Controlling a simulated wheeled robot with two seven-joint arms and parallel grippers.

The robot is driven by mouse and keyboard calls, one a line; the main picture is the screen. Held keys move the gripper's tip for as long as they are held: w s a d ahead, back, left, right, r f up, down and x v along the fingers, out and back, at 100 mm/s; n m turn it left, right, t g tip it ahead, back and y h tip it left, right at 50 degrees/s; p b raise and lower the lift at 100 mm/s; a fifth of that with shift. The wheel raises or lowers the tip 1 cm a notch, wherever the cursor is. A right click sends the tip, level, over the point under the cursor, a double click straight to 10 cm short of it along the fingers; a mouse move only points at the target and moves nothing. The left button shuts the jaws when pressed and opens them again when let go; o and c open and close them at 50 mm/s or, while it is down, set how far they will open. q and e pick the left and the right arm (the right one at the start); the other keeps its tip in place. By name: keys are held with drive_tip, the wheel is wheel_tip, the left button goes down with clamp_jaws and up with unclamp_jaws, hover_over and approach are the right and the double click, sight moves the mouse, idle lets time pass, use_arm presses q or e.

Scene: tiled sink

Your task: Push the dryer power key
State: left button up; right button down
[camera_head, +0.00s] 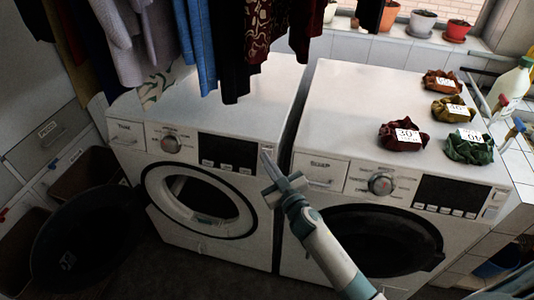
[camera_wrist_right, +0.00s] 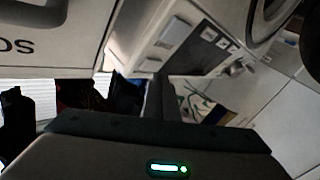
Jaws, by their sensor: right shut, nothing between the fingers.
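Two white front-loading machines stand side by side. The left machine (camera_head: 230,105) has its round door open; its drawer label looks like "TANK", so it seems to be the dryer. Its control panel (camera_head: 227,152) has a knob, a dark display and small keys; it also shows in the right wrist view (camera_wrist_right: 185,40). The power key is too small to identify, and the panel's right end is partly behind my fingertips. My right gripper (camera_head: 266,160) is shut and empty, its tip at the panel's right end; contact cannot be told. It also shows in the wrist view (camera_wrist_right: 160,95). My left gripper is not in view.
The right machine (camera_head: 345,90) stands across a narrow gap, its drawer label hard to read. Several numbered cloth bundles (camera_head: 403,137) lie on it. Hanging clothes (camera_head: 205,45) cover the upper left. Pots (camera_head: 422,22) line the sill.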

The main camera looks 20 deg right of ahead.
drive_tip(key=s+a+r+p, duration=0.2)
drive_tip(key=s+a, duration=0.1)
drive_tip(key=s, duration=0.1)
drive_tip(key=shift+s, duration=0.35)
drive_tip(key=shift+a, duration=0.1)
idle(0.5)
drive_tip(key=s+d+f+g+h+b, duration=0.1)
drive_tip(key=s+f+g, duration=0.35)
drive_tip(key=f, duration=0.95)
drive_tip(key=s+d+f+m+g+b, duration=0.15)
drive_tip(key=s+f, duration=0.55)
drive_tip(key=f, duration=0.8)
drive_tip(key=s+d+f+g+h+b, duration=0.1)
drive_tip(key=s+f+g+b, duration=0.15)
drive_tip(key=s+f, duration=0.75)
drive_tip(key=s+d+f+g+b, duration=0.1)
drive_tip(key=s+f+g, duration=0.3)
drive_tip(key=s+f, duration=0.9)
drive_tip(key=s+d+f+g+b, duration=0.1)
drive_tip(key=s+f+g, duration=0.4)
drive_tip(key=s+f, duration=0.8)
drive_tip(key=s+d, duration=0.1)
drive_tip(key=s, duration=0.8)
drive_tip(key=shift+d+f, duration=0.25)
drive_tip(key=shift+d, duration=0.15)
